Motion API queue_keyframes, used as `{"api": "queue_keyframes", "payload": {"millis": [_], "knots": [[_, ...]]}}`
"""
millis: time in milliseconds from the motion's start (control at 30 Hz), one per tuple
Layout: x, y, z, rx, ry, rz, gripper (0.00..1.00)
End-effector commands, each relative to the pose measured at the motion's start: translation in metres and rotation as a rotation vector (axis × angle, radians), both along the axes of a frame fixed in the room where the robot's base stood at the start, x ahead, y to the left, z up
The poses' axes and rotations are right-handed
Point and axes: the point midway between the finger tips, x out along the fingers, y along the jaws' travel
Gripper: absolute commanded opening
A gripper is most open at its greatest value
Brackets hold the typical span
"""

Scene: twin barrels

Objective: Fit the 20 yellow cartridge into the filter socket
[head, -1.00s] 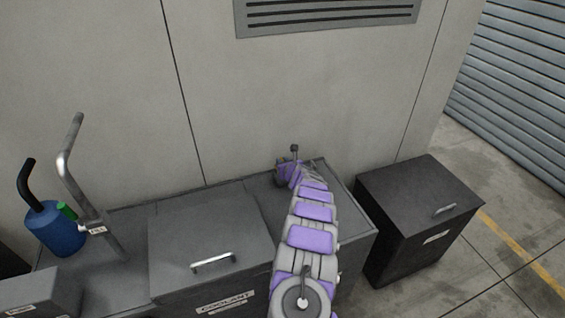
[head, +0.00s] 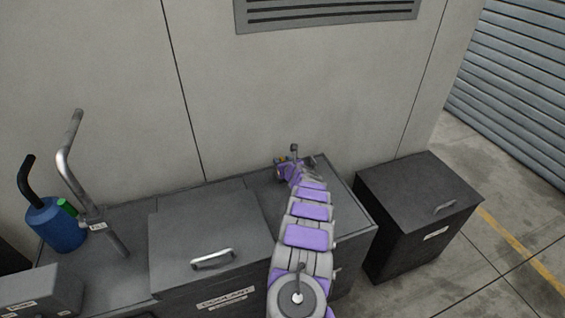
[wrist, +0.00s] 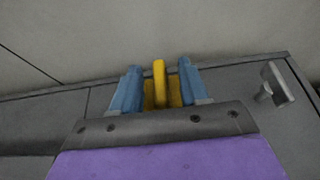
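In the wrist view the yellow cartridge (wrist: 160,84) sits between the two blue fingers of my gripper (wrist: 160,82). Its wider lower part fills the gap from finger to finger, and a narrow upright part stands in the middle. The fingers appear closed against its sides. In the head view my gripper (head: 284,162) is small, over the back right of the dark cabinet top, with a speck of yellow at its end. The cartridge's lower end is hidden behind my wrist. I cannot make out the number or the filter socket.
A grey bracket (wrist: 277,84) stands right of my gripper. A handled COOLANT box (head: 212,228) is left of my arm. Further left are a bent metal lever (head: 72,170) and a blue container (head: 55,226). A separate dark box (head: 420,205) stands right. The wall is close behind.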

Motion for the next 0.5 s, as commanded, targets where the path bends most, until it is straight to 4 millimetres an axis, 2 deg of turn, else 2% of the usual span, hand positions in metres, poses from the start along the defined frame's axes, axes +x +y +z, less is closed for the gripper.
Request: {"api": "queue_keyframes", "payload": {"millis": [333, 500], "knots": [[-0.0010, -0.0005, 0.0009, 0.000, 0.000, 0.000, 0.48], [-0.0091, -0.0031, 0.0067, 0.000, -0.001, 0.000, 0.48]]}}
